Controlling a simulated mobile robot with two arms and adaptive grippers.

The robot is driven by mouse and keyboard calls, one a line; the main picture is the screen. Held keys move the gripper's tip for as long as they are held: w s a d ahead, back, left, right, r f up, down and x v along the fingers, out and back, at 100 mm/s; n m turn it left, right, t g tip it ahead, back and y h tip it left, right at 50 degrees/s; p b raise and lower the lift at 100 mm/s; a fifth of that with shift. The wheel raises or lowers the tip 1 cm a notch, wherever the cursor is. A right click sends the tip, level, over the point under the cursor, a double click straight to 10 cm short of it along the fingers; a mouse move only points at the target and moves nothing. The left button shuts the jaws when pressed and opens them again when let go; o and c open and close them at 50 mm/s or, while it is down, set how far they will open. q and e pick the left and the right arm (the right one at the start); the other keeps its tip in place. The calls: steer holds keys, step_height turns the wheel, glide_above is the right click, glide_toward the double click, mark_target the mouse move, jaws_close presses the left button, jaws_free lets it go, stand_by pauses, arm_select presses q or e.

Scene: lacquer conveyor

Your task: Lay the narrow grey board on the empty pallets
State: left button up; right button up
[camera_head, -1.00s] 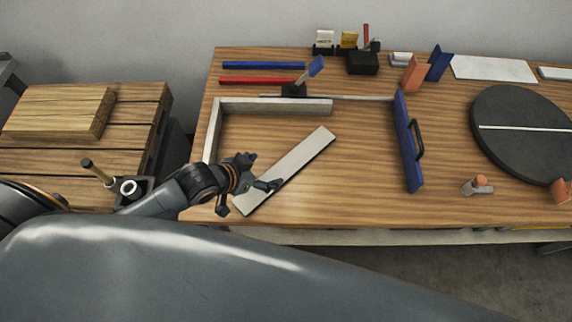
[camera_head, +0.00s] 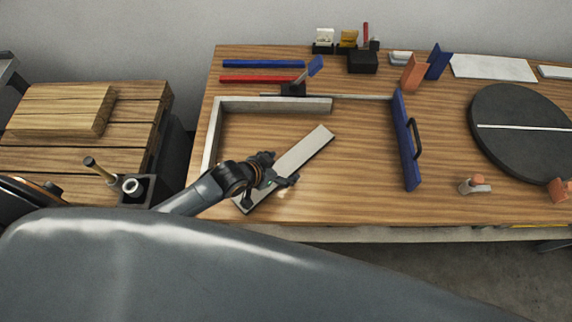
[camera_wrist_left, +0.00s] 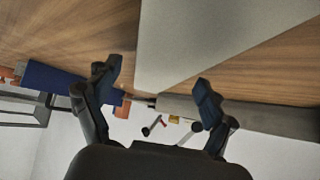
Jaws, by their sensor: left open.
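The narrow grey board (camera_head: 306,153) lies flat and slanted on the wooden bench, inside the area framed by a grey angle stop and a blue fence. It also shows in the left wrist view (camera_wrist_left: 190,42), with its end near the fingers. My left gripper (camera_head: 280,178) is open over the near-left part of the board and hides some of it. In the left wrist view the open fingers (camera_wrist_left: 153,90) stand apart with nothing between them gripped. The wooden pallet (camera_head: 140,97) at the left carries a wooden block. My right gripper is not in view.
The grey angle stop (camera_head: 270,105) borders the board's area at the back and left. The blue fence with a handle (camera_head: 405,140) stands to the right. A dark round turntable (camera_head: 520,110) is further right. The wooden block (camera_head: 60,108) lies on the pallet.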

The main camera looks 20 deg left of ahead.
arm_select(q)
steer(key=c, duration=1.4)
steer(key=shift+c, duration=0.8)
steer(key=shift+r, duration=0.1)
steer(key=shift+r, duration=0.1)
steer(key=shift+c, duration=0.2)
